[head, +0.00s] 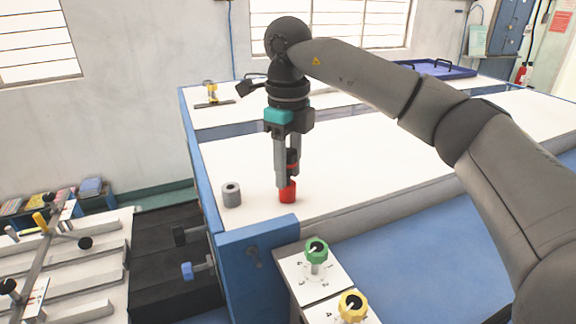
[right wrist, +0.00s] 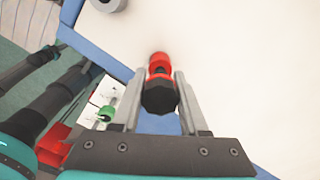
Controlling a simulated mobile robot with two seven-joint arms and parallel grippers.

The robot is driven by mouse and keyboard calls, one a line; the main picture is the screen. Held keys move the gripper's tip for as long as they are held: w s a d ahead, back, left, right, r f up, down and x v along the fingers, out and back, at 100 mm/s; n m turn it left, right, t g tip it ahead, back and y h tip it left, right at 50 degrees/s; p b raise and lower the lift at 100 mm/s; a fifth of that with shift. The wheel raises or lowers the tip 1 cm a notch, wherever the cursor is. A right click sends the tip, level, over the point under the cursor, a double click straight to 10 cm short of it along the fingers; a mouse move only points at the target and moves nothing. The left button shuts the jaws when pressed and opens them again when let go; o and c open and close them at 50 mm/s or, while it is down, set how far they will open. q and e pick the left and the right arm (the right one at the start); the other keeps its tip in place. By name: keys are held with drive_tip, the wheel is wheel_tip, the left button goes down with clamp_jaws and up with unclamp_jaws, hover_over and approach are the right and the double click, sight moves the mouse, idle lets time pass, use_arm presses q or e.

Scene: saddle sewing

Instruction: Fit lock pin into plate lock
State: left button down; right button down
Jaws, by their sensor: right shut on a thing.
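My right gripper (head: 287,180) points straight down over the white table, its fingers shut on a red and black piece (head: 288,193), which looks like the lock pin. In the right wrist view, the piece's black faceted top (right wrist: 160,95) sits between the fingertips (right wrist: 160,108), with a red ring (right wrist: 160,62) beyond it. I cannot tell whether its lower end touches the table. Two pale plates at the front carry a green knob (head: 317,250) and a yellow knob (head: 352,306). I cannot tell which part is the plate lock. My left gripper is out of view.
A grey hollow cylinder (head: 232,194) stands on the table left of my right gripper. A blue frame edge (head: 257,240) borders the table in front. A rack with black-knobbed rods (head: 60,240) is at lower left. A blue tray (head: 440,69) lies far back. The table's right part is clear.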

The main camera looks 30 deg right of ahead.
drive_tip(key=shift+f+b, duration=0.65)
drive_tip(key=shift+f, duration=0.45)
drive_tip(key=shift+c, duration=1.8)
unclamp_jaws()
drive_tip(key=shift+r, duration=0.1)
wheel_tip(320, 180, up, 5)
drive_tip(key=shift+f+b, duration=0.1)
drive_tip(key=shift+b, duration=0.2)
wheel_tip(320, 180, up, 9)
drive_tip(key=shift+f+p, duration=0.15)
drive_tip(key=shift+p, duration=0.95)
drive_tip(key=shift+r, duration=0.85)
